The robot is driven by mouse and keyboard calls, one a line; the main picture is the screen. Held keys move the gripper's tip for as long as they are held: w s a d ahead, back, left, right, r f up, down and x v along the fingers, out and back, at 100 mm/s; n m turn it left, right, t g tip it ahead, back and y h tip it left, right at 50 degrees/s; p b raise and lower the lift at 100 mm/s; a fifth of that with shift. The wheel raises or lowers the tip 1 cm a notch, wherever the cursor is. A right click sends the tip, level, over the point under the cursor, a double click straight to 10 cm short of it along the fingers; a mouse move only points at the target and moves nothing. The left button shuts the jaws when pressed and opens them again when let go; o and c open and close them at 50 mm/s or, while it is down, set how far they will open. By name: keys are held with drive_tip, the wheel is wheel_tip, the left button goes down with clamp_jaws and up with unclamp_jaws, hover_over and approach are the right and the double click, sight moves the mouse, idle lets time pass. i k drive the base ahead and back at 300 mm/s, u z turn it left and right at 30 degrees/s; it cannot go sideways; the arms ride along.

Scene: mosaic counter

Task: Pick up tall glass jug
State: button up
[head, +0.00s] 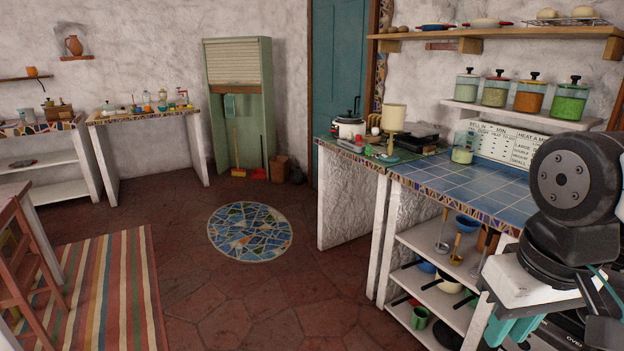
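A clear glass vessel (464,148), which may be the tall glass jug, stands upright on the blue-tiled counter (455,185) near its back edge. It looks greenish low down, and I cannot make out a handle. My gripper (513,338) is at the lower right, in front of the counter and well apart from the vessel. Its teal fingers point down and run toward the bottom edge of the picture, so their tips and the gap between them are not clear.
A sign (508,143) stands behind the vessel, below a shelf of lidded glass jars (530,94). A white cooker (348,126) and cream lamp-like stand (394,118) are on the left counter part. Bowls and pans fill shelves below. The floor around the round mosaic mat (250,231) is clear.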

sight(465, 142)
drive_tip(key=u, duration=0.35)
drive_tip(key=i, duration=2.7)
drive_tip(key=z, duration=1.65)
drive_tip(key=i, duration=0.9)
drive_tip(key=z, duration=0.85)
